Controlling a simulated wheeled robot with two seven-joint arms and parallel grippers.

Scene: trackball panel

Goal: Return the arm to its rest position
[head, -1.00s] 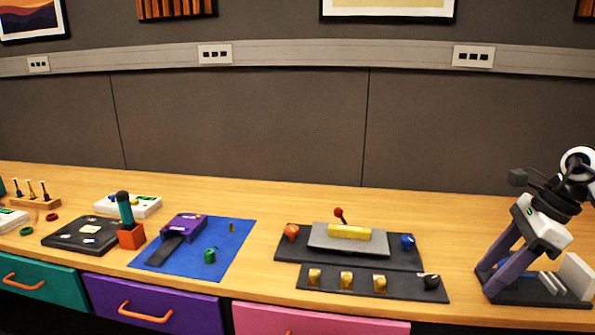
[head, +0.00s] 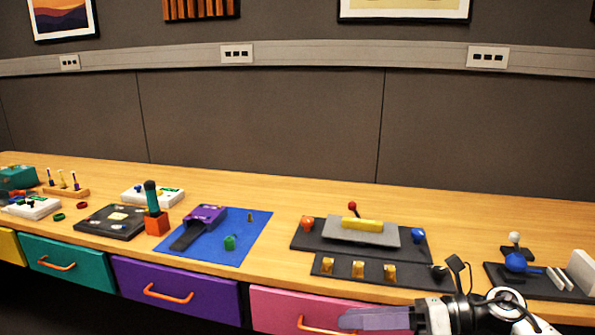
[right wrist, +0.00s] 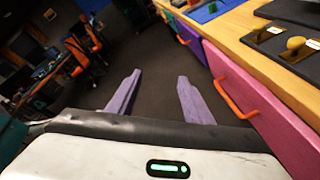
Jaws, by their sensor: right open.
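My right gripper (head: 345,321) is low at the bottom right of the head view, in front of the desk and the pink drawer (head: 275,308). In the right wrist view its two purple fingers (right wrist: 158,98) are spread apart, with nothing between them and dark floor beyond. The trackball panel (head: 490,282) stands on the desk at the far right, with a blue ball (head: 516,262), a white-topped stick (head: 514,240) and pale slats. My gripper is apart from it. My left gripper is in neither view.
The desk (head: 300,190) carries a dark lever panel (head: 305,238), a blue mat (head: 255,240) and a black box (head: 100,225). Orange drawer handles (right wrist: 235,100) stick out near my right gripper. Chairs (right wrist: 90,35) stand farther off on open floor.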

